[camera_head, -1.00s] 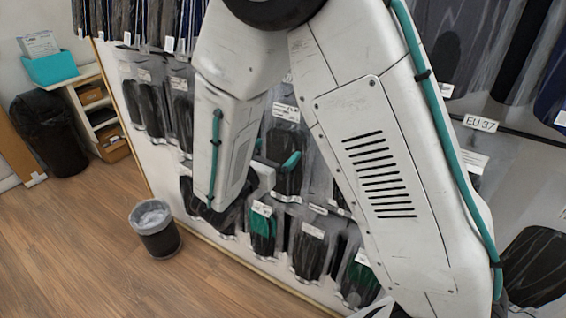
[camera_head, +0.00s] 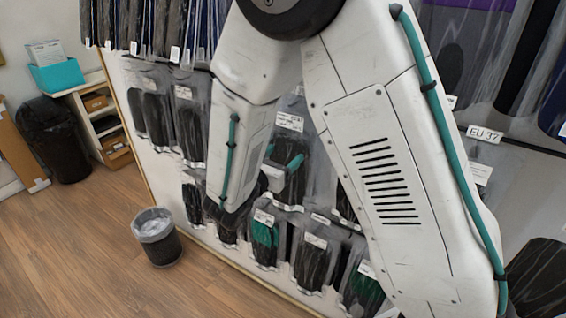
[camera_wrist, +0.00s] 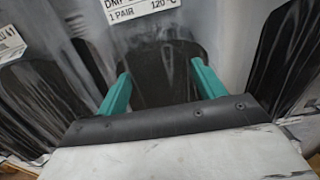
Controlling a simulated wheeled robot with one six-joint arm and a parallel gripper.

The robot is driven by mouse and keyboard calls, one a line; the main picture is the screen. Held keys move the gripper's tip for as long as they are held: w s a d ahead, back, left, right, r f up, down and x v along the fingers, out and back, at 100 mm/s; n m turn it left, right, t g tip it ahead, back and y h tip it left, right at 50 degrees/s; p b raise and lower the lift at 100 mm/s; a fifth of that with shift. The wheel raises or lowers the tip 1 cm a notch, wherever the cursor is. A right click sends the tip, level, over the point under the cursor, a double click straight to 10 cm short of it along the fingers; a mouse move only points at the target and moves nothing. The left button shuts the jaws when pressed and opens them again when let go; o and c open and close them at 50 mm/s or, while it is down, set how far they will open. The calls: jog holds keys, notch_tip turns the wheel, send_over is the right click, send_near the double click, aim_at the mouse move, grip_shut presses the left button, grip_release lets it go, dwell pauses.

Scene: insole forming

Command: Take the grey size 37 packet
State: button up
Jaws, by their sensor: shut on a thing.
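In the wrist view, the two teal fingers of my gripper (camera_wrist: 160,88) stand either side of a dark grey insole packet (camera_wrist: 157,70) in clear film. Its white label reads "1 PAIR" and "120 °C"; no size can be read. In the head view, my gripper (camera_head: 282,163) is low on the wall display, partly hidden behind my own arm. The packet (camera_head: 292,188) it holds hangs there below a white label. A white "EU 37" tag (camera_head: 485,134) is on the rail at the right, with a dark packet (camera_head: 541,275) below it.
Several similar packets hang close around, including a lower row with a green one (camera_head: 265,240). A neighbouring packet (camera_wrist: 38,95) is at the left of the wrist view. A waste bin (camera_head: 157,240) stands on the open wooden floor. A shelf (camera_head: 112,120) is at the far left.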

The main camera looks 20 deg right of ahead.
jog(key=shift+r, duration=0.3)
jog(key=v, duration=1.8)
jog(key=shift+r, duration=0.4)
